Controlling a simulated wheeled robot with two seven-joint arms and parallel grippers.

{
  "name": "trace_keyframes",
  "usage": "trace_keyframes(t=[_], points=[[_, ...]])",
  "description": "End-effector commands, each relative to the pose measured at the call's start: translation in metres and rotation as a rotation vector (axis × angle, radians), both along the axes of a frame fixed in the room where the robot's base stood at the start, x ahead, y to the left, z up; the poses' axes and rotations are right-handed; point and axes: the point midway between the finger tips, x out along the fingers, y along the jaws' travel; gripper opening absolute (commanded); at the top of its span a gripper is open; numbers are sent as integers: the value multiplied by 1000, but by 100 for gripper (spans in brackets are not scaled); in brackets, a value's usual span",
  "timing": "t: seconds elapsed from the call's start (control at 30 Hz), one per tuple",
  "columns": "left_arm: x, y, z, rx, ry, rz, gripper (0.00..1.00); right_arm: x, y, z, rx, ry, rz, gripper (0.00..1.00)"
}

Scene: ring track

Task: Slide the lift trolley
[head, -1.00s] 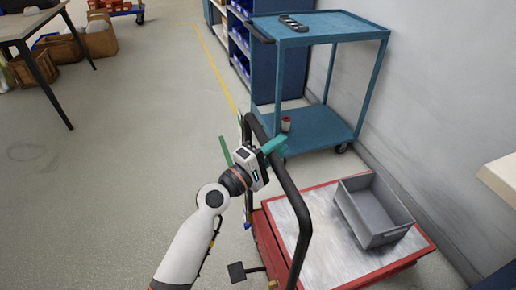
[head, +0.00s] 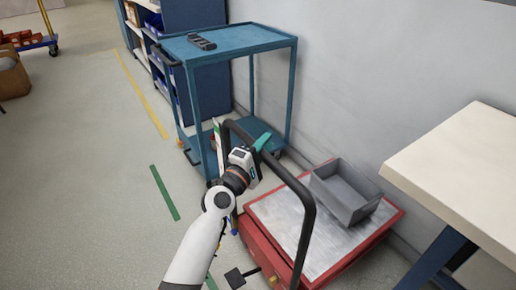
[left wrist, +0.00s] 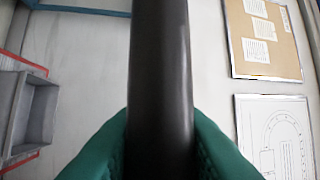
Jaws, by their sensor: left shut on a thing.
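The red lift trolley (head: 260,247) stands low at the centre right of the head view, with a bare metal top and a black push handle (head: 309,232). My left gripper (head: 256,148) is shut on the handle near its upper far end. In the left wrist view, the green fingers close around the dark handle tube (left wrist: 160,80). A grey open bin (head: 345,197) sits on the trolley's top and looks empty. My right gripper is not in view.
A blue shelf cart (head: 228,40) stands just beyond the trolley, close to the handle. A pale-topped table (head: 460,160) is at right, near the trolley. The wall runs behind. Open floor (head: 90,190) with a green stripe (head: 164,192) lies to the left.

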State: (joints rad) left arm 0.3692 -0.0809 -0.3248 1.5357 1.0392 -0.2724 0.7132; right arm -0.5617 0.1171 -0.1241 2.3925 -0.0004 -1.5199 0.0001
Motion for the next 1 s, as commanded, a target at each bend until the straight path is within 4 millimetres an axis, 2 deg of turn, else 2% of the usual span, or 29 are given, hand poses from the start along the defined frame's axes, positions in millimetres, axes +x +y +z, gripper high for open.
trace_keyframes(t=[0.5, 0.53, 0.63, 1.0], points=[[2, -4, -2, 1, 3, 0, 0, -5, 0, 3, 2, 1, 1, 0], [2, -4, -2, 1, 3, 0, 27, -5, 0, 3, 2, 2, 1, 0], [2, -4, -2, 1, 3, 0, 43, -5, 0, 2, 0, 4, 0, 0], [-1, 0, -2, 1, 3, 2, 45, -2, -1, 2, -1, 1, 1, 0]])
